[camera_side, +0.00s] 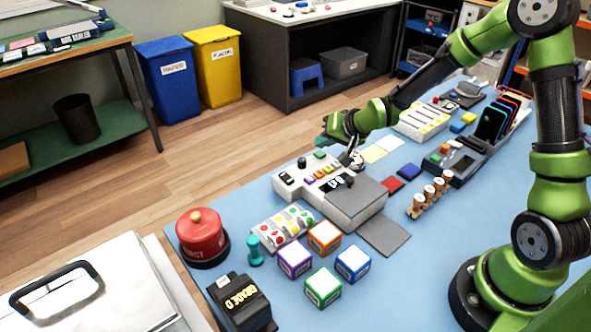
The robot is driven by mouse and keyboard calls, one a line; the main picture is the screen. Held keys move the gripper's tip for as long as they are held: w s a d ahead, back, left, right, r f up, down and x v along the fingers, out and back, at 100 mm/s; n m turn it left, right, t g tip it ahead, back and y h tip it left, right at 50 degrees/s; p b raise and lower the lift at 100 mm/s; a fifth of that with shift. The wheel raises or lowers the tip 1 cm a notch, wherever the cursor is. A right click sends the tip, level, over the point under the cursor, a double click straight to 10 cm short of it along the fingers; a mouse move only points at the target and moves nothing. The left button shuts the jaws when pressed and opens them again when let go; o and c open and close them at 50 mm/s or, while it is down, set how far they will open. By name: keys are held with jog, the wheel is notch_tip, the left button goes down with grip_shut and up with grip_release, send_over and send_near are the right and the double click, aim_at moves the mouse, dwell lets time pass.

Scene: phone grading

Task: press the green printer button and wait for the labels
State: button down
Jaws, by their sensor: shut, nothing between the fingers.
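A white-and-grey console (343,205) with a small dark display, a black knob and a row of coloured keys stands mid-table. A green button (320,154) shows at its back edge. I cannot tell for certain whether this console is the printer. Whether the fingertips touch anything is too small to tell. A black box (240,303) with yellow "GRADE D" lettering stands at the front left; no loose labels can be made out.
A red domed button (202,236), a tray of coloured dots (282,227) and several coloured cubes (324,238) stand in front of the console. Wooden stamps (428,196), a dark device (457,163) and a phone rack (497,118) are at right. Blue mat shows between them.

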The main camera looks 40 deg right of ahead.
aim_at(323, 154)
jog(key=shift+f, duration=0.1)
dwell(0.4)
jog(key=shift+f, duration=0.35)
jog(key=shift+f, duration=0.5)
dwell(0.6)
jog(key=shift+r, duration=0.95)
jog(key=shift+r, duration=2.5)
